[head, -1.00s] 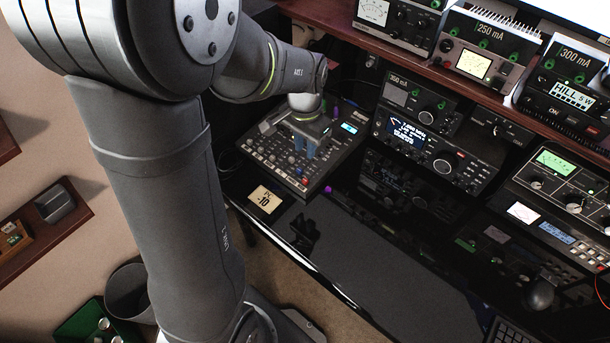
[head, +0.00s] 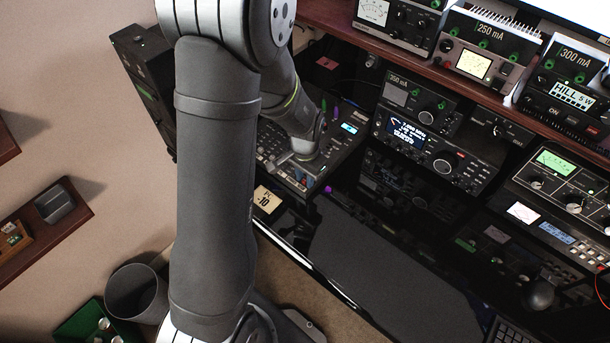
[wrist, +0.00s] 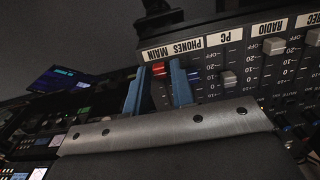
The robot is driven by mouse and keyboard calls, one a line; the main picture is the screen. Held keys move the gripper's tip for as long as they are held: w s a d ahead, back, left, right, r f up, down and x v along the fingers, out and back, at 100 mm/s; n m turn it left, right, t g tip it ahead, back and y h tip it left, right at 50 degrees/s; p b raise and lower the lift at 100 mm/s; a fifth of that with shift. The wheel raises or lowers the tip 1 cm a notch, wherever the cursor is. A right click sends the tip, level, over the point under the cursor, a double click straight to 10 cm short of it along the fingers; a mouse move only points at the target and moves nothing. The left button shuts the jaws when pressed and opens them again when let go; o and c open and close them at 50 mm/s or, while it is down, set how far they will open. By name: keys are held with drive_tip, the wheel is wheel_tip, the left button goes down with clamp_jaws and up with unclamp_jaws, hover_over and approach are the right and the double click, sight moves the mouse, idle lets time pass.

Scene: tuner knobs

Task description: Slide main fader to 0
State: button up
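The mixer (head: 290,180) lies on the dark desk in the head view, partly covered by my arm. In the wrist view its label strip (wrist: 205,45) reads upside down: MAIN, PHONES, PC, RADIO. The main fader's red cap (wrist: 159,70) shows below MAIN, near the label end of the panel. My gripper (wrist: 158,90) has two blue fingers, one on each side of the red cap, with a gap between them. Contact with the cap cannot be told. The fingertips are hidden in the head view, where the wrist is low over the mixer.
Pale fader caps (wrist: 228,78) stand in the channels to the right in the wrist view. Radio units (head: 425,140) stand right of the mixer. A small card marked PC -10 (head: 266,199) lies at its front. The desk front is mostly clear.

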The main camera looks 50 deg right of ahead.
clamp_jaws()
drive_tip(key=shift+d+r, duration=0.15)
drive_tip(key=shift+d, duration=1)
drive_tip(key=shift+d+r, duration=0.15)
drive_tip(key=shift+d, duration=0.95)
unclamp_jaws()
wheel_tip(320, 180, up, 17)
drive_tip(key=shift+r, duration=0.2)
